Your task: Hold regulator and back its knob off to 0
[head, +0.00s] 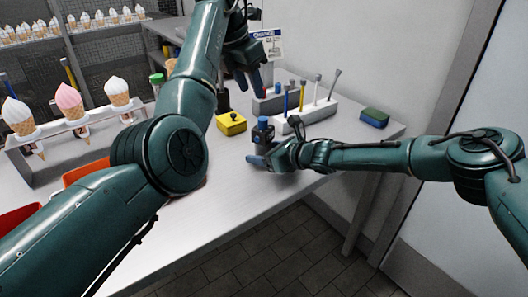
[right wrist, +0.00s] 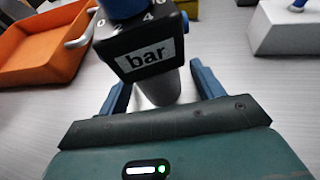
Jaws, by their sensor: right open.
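The regulator (head: 262,133) stands upright near the front edge of the table, dark with a blue knob on top. In the right wrist view its black head (right wrist: 146,52) carries a "bar" label and a scale with 0, 2, 4 and 6. The blue knob (right wrist: 122,7) is cut off at the top, and a grey cylinder body is below. My right gripper (right wrist: 158,88) is open, with one finger on each side of that body; contact is not visible. My left gripper (head: 249,84) is above and behind the regulator, pointing down, with its fingers apart and empty.
A yellow box (head: 231,124) with a black knob sits left of the regulator. A white block (head: 306,116) with upright tools stands behind it to the right. An orange tray (right wrist: 38,45) and an ice-cream cone rack (head: 45,172) are at the left.

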